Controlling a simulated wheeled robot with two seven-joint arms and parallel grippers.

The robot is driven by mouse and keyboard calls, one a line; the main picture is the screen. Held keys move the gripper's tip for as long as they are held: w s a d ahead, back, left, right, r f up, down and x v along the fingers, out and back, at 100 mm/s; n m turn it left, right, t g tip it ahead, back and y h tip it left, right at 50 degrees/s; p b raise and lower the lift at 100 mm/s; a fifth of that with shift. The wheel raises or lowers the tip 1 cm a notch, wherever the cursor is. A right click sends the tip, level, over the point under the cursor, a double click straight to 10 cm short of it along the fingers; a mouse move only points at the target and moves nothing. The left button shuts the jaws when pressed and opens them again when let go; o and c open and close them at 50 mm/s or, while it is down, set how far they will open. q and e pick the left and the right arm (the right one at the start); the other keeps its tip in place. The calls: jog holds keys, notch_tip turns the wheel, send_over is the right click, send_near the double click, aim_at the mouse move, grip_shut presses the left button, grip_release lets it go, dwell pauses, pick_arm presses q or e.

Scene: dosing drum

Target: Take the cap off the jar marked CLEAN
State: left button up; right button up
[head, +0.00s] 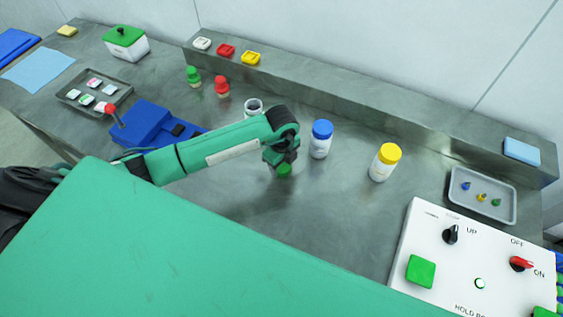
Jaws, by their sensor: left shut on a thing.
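My left gripper (283,162) points down over the middle of the bench and is shut on a small green cap (284,171). No jar shows under that cap. An open jar (253,105) with a dark mouth stands behind my left forearm, which hides its lower part. To the right stand a white jar with a blue cap (321,129) and a white jar with a yellow cap (390,153). The jar labels are too small to read, so I cannot tell which is marked CLEAN. My right gripper is not in view.
A blue device (147,122) with a red-knobbed lever and a grey tray (72,96) are at left. A small tray (462,208) and a white control panel (412,240) are at right. A raised ledge (330,92) holds white, red and yellow caps.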

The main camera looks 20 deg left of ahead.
aim_at(282, 165)
pick_arm(q)
jog(key=o, duration=1.1)
jog(key=shift+f, duration=0.1)
jog(key=shift+r, duration=0.5)
notch_tip(282, 165, up, 11)
jog(key=b, duration=0.3)
jog(key=shift+r+b, duration=0.2)
jog(key=shift+b, duration=0.15)
jog(key=shift+f, duration=0.1)
